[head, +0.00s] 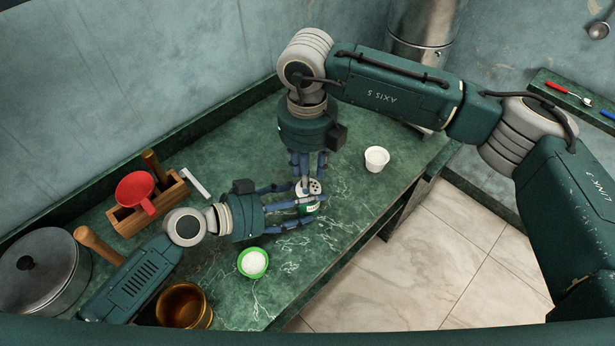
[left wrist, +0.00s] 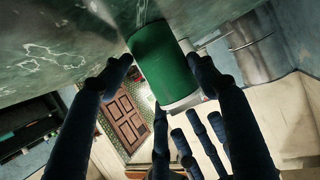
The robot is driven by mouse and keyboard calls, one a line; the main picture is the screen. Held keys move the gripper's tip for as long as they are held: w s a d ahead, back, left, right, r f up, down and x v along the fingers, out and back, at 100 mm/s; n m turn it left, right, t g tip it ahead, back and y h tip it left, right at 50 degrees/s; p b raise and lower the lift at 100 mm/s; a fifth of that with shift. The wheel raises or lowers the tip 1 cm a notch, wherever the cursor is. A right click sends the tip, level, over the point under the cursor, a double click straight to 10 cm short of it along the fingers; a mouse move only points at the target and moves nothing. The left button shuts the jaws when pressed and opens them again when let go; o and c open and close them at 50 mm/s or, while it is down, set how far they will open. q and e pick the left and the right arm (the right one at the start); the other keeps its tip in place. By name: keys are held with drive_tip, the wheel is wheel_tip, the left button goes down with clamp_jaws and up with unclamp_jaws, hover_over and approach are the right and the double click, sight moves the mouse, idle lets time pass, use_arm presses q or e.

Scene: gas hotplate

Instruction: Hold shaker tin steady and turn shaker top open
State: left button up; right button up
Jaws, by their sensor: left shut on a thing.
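The shaker tin (head: 309,208) is a small green can standing on the green marble counter. Its pale shaker top (head: 314,187) has dark holes. My left gripper (head: 304,203) comes in from the left and is shut on the tin's body. In the left wrist view the green tin (left wrist: 163,65) lies between the left fingers. My right gripper (head: 310,180) points down from above with its fingers at the shaker top. Its fingers also show beside the pale top in the left wrist view (left wrist: 196,125). Whether they grip the top is unclear.
A white cup (head: 376,159) stands to the right and a green bowl of white contents (head: 253,262) is in front. A copper pot (head: 185,306), lidded pan (head: 42,268) and wooden box (head: 126,222) with a red funnel (head: 136,190) are left. The counter's front edge is near.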

use_arm(q)
drive_tip(key=shift+s+f, duration=0.1)
drive_tip(key=shift+f, duration=0.1)
use_arm(e)
drive_tip(key=shift+r, duration=2.8)
use_arm(q)
drive_tip(key=o, duration=1.3)
drive_tip(key=shift+o, duration=0.2)
drive_tip(key=shift+r, duration=0.1)
